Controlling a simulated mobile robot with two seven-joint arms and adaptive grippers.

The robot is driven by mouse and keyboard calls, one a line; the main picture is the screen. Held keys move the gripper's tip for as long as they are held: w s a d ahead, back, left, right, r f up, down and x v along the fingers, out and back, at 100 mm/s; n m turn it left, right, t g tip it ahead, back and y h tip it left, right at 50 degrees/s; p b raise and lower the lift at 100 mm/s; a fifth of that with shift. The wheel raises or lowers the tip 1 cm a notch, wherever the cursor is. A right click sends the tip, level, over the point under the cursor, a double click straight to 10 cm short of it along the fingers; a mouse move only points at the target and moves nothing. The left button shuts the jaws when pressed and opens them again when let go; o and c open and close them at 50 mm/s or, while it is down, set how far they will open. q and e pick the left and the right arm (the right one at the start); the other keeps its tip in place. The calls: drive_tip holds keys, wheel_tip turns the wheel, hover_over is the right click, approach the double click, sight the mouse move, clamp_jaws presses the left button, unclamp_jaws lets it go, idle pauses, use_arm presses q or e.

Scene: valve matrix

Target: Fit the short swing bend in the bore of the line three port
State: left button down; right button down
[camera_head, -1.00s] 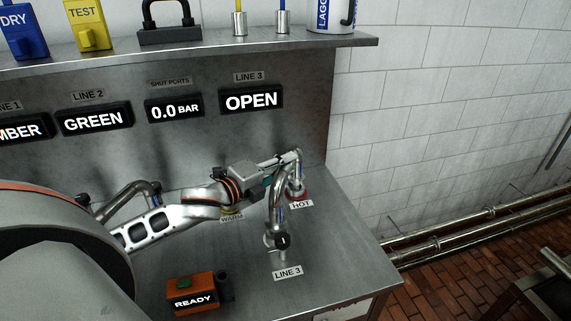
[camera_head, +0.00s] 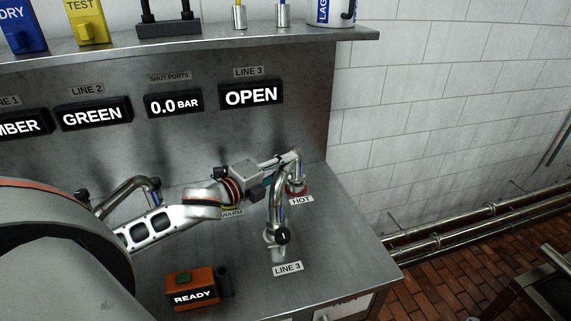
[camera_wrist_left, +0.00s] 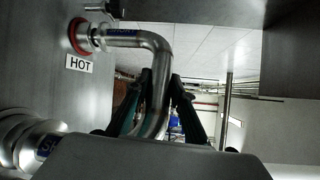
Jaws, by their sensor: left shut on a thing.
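The short swing bend (camera_head: 276,190) is a polished steel U-shaped pipe with blue lettering; in the left wrist view (camera_wrist_left: 158,62) it runs from the HOT port down between my fingers. My left gripper (camera_head: 283,161) is shut on its upper part, and its teal-and-black fingers flank the pipe in the wrist view (camera_wrist_left: 157,105). One leg stands at the red-ringed HOT port (camera_head: 298,192). The other leg comes down at the line three port (camera_head: 278,254), beside a black knob. I cannot tell how deep either end sits. My right gripper is out of view.
The line three display (camera_head: 251,95) reads OPEN. An orange box (camera_head: 192,287) reading READY stands at the front of the steel bench. Another bent pipe (camera_head: 126,190) is behind my left arm. The bench right of the ports is clear.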

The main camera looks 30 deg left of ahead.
use_arm(q)
drive_tip(key=shift+f+b, duration=0.4)
drive_tip(key=shift+f, duration=0.35)
drive_tip(key=c, duration=1.6)
unclamp_jaws()
drive_tip(key=shift+c, duration=0.2)
drive_tip(key=shift+f, duration=0.15)
drive_tip(key=v, duration=1.2)
wheel_tip(320, 180, up, 8)
drive_tip(key=p, duration=0.2)
drive_tip(key=shift+p, duration=0.4)
